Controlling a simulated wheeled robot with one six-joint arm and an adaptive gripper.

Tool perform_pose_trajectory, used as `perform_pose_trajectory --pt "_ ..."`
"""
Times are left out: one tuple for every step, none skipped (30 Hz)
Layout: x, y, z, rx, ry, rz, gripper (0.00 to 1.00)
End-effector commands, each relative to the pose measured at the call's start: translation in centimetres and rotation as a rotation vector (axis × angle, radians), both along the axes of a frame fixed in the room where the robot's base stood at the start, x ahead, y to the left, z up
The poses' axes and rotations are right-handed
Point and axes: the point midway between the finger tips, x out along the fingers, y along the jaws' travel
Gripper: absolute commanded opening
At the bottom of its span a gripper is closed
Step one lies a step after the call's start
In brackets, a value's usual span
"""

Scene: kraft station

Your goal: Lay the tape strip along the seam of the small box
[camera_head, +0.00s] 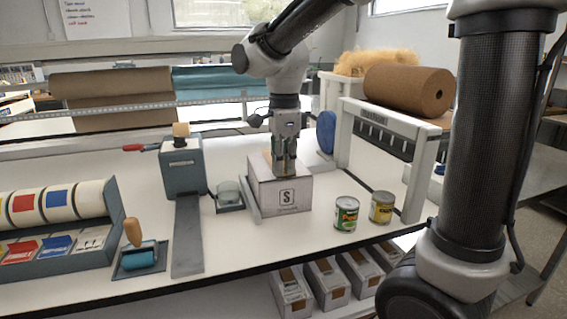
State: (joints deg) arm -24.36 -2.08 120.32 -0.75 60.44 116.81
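The small box (294,197) is a whitish carton with a black "S" mark on its front, standing closed on the white table. My gripper (284,168) points straight down at the box top, over its middle. A brownish strip (268,158), which looks like the tape, shows at the fingers' left side on or just above the box top. The gripper largely hides the seam. I cannot tell whether the fingers are shut on the strip or how it lies along the seam.
A grey tape dispenser (183,168) with a red handle and a small glass dish (229,193) stand left of the box. Two cans (346,214) stand to its right. A rack with a brown paper roll (409,90) is at right. A label tray (60,262) and blue roller (139,259) are at left.

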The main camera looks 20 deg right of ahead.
Motion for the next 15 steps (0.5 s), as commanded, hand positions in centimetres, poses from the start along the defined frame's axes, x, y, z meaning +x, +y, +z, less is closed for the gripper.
perform_pose_trajectory --pt "-0.01 0.0 -0.09 0.0 0.0 0.0 0.0" --pt "-0.01 0.0 -0.13 0.0 0.0 0.0 0.0" --pt "-0.01 0.0 -0.19 0.0 0.001 0.0 0.0" --pt "0.0 0.0 -0.23 0.0 0.0 0.0 0.0" --pt "0.0 0.0 -0.23 0.0 0.0 0.0 0.0" --pt "0.01 0.0 -0.22 0.0 0.0 0.0 0.0" --pt "0.0 0.0 -0.22 0.0 0.0 0.0 0.0" --pt "0.0 0.0 -0.22 0.0 0.0 0.0 0.0" --pt "0.0 0.0 -0.22 0.0 0.0 0.0 0.0" --pt "0.0 0.0 -0.22 0.0 0.0 0.0 0.0" --pt "0.0 0.0 -0.21 0.0 0.0 0.0 0.0" --pt "0.0 0.0 -0.21 0.0 0.0 0.0 0.04" --pt "0.0 0.0 -0.21 0.0 0.0 0.0 0.09" --pt "0.0 0.0 -0.21 0.0 0.0 0.0 0.15" --pt "0.0 0.0 -0.21 0.0 0.0 0.0 0.22"
